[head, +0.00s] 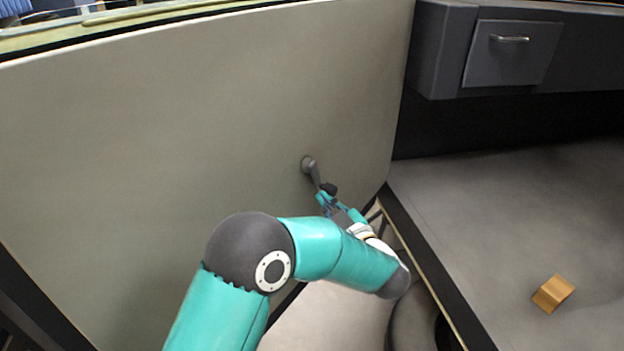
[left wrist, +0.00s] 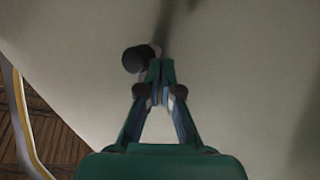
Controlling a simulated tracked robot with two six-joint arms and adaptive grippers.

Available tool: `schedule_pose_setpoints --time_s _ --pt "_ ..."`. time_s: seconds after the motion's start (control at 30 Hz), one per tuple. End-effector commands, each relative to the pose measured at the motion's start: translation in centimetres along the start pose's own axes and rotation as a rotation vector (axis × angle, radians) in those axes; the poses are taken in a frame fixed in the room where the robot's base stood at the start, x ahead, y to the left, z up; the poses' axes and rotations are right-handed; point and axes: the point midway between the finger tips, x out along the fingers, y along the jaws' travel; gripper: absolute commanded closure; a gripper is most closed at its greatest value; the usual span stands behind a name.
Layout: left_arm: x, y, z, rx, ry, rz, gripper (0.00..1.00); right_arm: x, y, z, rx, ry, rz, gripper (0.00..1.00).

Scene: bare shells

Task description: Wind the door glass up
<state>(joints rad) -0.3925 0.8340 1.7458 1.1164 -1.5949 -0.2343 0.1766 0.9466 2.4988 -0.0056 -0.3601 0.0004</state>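The door's inner panel (head: 170,110) is pale grey and fills the left of the head view. Its window crank (head: 313,174) has a round hub on the panel and a short arm slanting down right to a dark knob (head: 328,188). My left gripper (head: 322,198) is at the knob end. In the left wrist view, its fingertips (left wrist: 161,66) come together by the end of the crank arm, with the knob (left wrist: 137,58) just left of them. I cannot tell whether they touch the crank. I make out no glass above the door. My right gripper is out of view.
A grey dashboard with a handled glovebox (head: 510,52) is at the upper right. A small orange-brown block (head: 553,293) lies on the grey floor (head: 480,220). The door's edge and a dark sill strip (head: 440,270) lie close to my left arm.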

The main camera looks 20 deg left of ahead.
Motion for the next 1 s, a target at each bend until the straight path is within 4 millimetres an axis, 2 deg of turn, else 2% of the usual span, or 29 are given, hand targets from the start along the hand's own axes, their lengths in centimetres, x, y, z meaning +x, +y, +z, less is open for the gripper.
schedule_pose_setpoints --time_s 0.3,0.63,1.0 --pt "0.1 0.2 0.1 -0.001 0.000 0.002 1.00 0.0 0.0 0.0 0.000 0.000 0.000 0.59" --pt "0.8 1.3 0.8 -0.001 -0.001 0.003 1.00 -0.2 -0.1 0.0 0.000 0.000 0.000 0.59" --pt "0.9 1.4 0.9 0.001 -0.002 0.002 1.00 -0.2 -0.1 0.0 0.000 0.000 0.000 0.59"
